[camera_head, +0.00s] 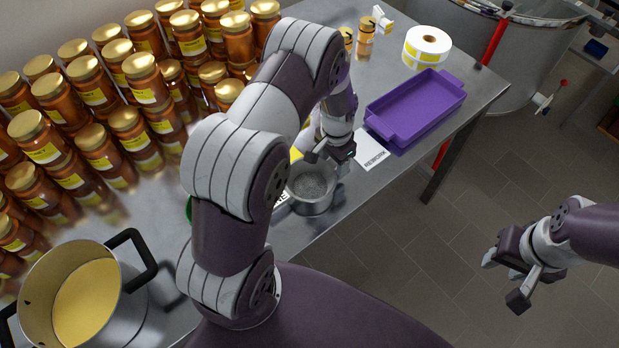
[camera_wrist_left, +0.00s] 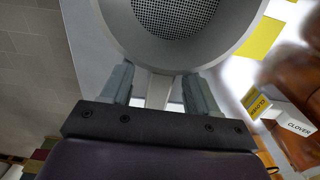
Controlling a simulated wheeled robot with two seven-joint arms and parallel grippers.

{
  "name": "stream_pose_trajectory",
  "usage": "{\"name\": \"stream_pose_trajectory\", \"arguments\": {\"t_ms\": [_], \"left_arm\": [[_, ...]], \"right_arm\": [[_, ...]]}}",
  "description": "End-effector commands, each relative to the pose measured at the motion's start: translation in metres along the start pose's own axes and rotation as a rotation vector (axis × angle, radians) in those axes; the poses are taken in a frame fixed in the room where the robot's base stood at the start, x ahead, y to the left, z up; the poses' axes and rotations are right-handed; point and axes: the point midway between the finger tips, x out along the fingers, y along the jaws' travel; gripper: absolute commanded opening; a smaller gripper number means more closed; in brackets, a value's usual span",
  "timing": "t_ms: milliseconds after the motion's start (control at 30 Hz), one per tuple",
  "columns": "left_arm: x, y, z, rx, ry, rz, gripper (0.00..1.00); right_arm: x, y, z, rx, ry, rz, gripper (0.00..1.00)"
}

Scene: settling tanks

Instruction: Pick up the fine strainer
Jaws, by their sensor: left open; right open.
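The fine strainer (camera_head: 312,186) is a grey round bowl with mesh in it, at the front edge of the steel table, below my left gripper (camera_head: 331,154) in the head view. In the left wrist view, the strainer's mesh and rim (camera_wrist_left: 175,20) fill the top, and its short pale handle (camera_wrist_left: 158,91) lies between the two fingers of my left gripper (camera_wrist_left: 160,88). Those fingers are apart, one each side of the handle, and a gap shows beside it. My right gripper (camera_head: 504,281) is open and empty over the floor, off the table.
Rows of honey jars (camera_head: 100,125) crowd the table's left. A pot (camera_head: 85,292) stands at the near left. A REWORK card (camera_head: 370,150), a purple tray (camera_head: 415,105) and a label roll (camera_head: 427,47) lie right of the strainer. A steel tank (camera_head: 530,60) stands behind.

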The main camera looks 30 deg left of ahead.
Motion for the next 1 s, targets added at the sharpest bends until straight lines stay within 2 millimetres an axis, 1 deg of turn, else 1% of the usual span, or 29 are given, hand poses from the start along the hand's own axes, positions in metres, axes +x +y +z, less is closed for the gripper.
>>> {"name": "stream_pose_trajectory", "arguments": {"t_ms": [33,100,300,333,367,400,500,833,933,1000], "left_arm": [[0.007,0.001,0.001,0.000,-0.004,0.002,0.60],[0.013,0.001,0.001,0.000,-0.002,0.001,0.60],[0.015,0.001,0.000,0.000,0.000,0.000,0.60],[0.015,0.001,0.000,0.000,0.000,0.000,0.53],[0.015,0.001,0.000,0.000,0.000,0.000,0.43],[0.015,0.001,0.000,0.000,0.000,0.000,0.30],[0.015,0.001,0.000,-0.001,0.000,0.000,0.00],[0.011,0.000,0.000,-0.001,0.001,0.000,0.00],[0.002,0.000,-0.001,-0.001,0.002,-0.001,0.00],[-0.008,0.000,-0.001,-0.001,0.003,-0.002,0.00]], "right_arm": [[-0.002,0.000,0.000,0.000,0.000,0.000,0.43],[-0.002,0.000,0.000,0.000,-0.001,0.000,0.43],[-0.002,0.000,0.000,0.000,0.000,0.000,0.43],[-0.002,0.000,0.000,0.000,-0.001,0.000,0.43],[-0.002,0.000,0.000,0.000,-0.001,0.000,0.43],[-0.002,0.000,0.000,0.000,-0.001,0.000,0.43],[-0.002,0.000,0.000,0.000,0.000,0.000,0.43],[0.000,0.000,0.000,0.000,0.000,0.000,0.43],[0.002,0.000,0.000,0.000,0.000,0.000,0.43],[0.005,0.000,0.000,0.000,0.000,0.000,0.43]]}}
